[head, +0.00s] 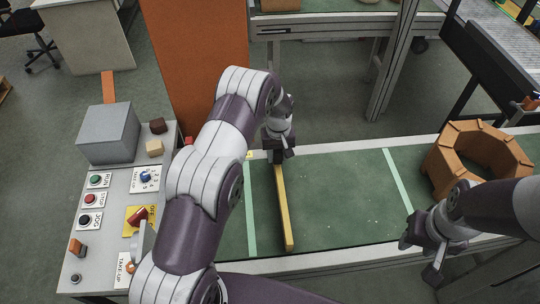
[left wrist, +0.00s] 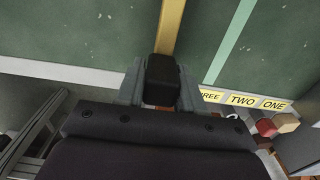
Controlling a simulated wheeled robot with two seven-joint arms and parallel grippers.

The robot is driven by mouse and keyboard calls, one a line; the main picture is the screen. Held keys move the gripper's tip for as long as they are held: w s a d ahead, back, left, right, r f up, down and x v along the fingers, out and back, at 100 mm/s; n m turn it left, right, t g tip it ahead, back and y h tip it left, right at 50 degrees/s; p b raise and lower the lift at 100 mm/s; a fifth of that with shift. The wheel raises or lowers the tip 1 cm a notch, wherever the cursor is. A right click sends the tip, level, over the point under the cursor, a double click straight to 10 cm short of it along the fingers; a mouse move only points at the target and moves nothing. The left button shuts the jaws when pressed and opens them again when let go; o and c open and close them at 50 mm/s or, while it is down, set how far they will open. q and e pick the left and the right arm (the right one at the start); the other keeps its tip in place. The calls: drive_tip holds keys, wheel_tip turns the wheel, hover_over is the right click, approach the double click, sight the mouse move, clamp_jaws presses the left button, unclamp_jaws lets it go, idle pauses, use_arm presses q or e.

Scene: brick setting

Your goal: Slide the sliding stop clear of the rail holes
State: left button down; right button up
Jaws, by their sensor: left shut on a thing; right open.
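The sliding stop is a yellow bar (head: 284,212) lying across the green belt (head: 335,200). It also shows in the left wrist view (left wrist: 170,28), with a black block (left wrist: 162,80) at its end by the rail. My left gripper (head: 278,153) is at the far end of the bar. Its fingers stand on both sides of the black block, shut on it. The rail (left wrist: 60,72) runs along the belt edge with yellow labels, THREE partly covered, TWO and ONE. Rail holes cannot be made out. My right gripper (head: 432,246) is open and empty near the belt's near right edge.
Pale green stripes cross the belt on both sides of the bar. A brown octagonal ring (head: 480,150) sits at the belt's right. A control panel (head: 105,210) with buttons, a grey box (head: 109,133) and small blocks stands at left. The belt between bar and right stripe is clear.

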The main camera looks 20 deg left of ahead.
use_arm(q)
drive_tip(key=shift+s, duration=0.1)
drive_tip(key=c, duration=0.9)
unclamp_jaws()
drive_tip(key=shift+c, duration=0.2)
drive_tip(key=shift+o, duration=0.7)
drive_tip(key=shift+s, duration=0.1)
drive_tip(key=shift+r, duration=0.15)
wheel_tip(320, 180, up, 5)
drive_tip(key=shift+f+b, duration=0.1)
drive_tip(key=shift+b, duration=0.9)
wheel_tip(320, 180, up, 8)
drive_tip(key=shift+b, duration=0.3)
